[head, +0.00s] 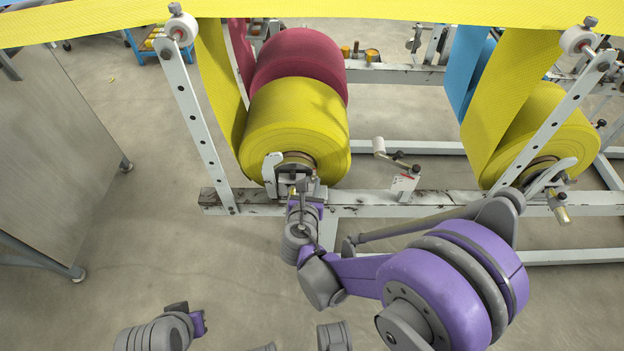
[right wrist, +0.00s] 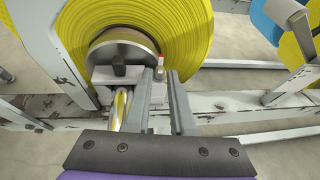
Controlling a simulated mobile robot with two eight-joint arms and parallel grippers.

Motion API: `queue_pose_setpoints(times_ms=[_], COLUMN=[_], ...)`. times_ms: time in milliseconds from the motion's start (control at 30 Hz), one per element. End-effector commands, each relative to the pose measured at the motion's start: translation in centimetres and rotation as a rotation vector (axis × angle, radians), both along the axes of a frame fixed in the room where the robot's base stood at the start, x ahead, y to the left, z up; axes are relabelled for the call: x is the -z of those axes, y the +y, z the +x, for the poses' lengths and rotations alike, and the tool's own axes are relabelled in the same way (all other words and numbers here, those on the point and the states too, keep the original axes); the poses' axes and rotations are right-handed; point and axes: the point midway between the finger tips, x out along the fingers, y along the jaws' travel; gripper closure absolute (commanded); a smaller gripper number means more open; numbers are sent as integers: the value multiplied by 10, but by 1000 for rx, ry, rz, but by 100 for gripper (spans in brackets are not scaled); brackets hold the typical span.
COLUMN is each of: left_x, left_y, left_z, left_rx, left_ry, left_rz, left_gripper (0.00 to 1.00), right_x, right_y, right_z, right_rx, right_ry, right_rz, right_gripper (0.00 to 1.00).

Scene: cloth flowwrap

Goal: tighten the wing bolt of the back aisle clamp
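The clamp (head: 273,172) sits on the white rail at the core of the near left yellow roll. In the right wrist view, its grey block (right wrist: 122,76) stands below the metal core end. A brass-coloured bolt part (right wrist: 121,106) shows left of the fingers; its wings are not clear. My right gripper (right wrist: 164,84) is at this clamp with its two grey fingers apart. A small red-topped post (right wrist: 161,66) shows between or just beyond the fingertips; contact cannot be told. Part of my left arm shows at the lower left, its fingers not distinguishable.
A second yellow roll (head: 550,120) has a clamp with a brass bolt (head: 560,214) at the right. A white rail (head: 400,203) joins both stations. A small crank-like roller (head: 379,146) stands between them.

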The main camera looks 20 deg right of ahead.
Motion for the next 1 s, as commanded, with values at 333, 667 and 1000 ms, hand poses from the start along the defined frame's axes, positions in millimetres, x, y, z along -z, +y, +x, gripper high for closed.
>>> queue_pose_setpoints(times_ms=[333,667,1000], left_x=[6,5,5], left_y=[0,0,0], left_z=[0,0,0], left_rx=[0,0,0], left_ry=[2,2,2], left_rz=[0,0,0], left_gripper=[100,100,100], right_x=[12,12,12], right_y=[-12,-12,-12], right_z=[27,27,27], right_rx=[2,2,2], right_ry=[0,0,0], right_rz=[2,2,3], right_gripper=[78,94,100])
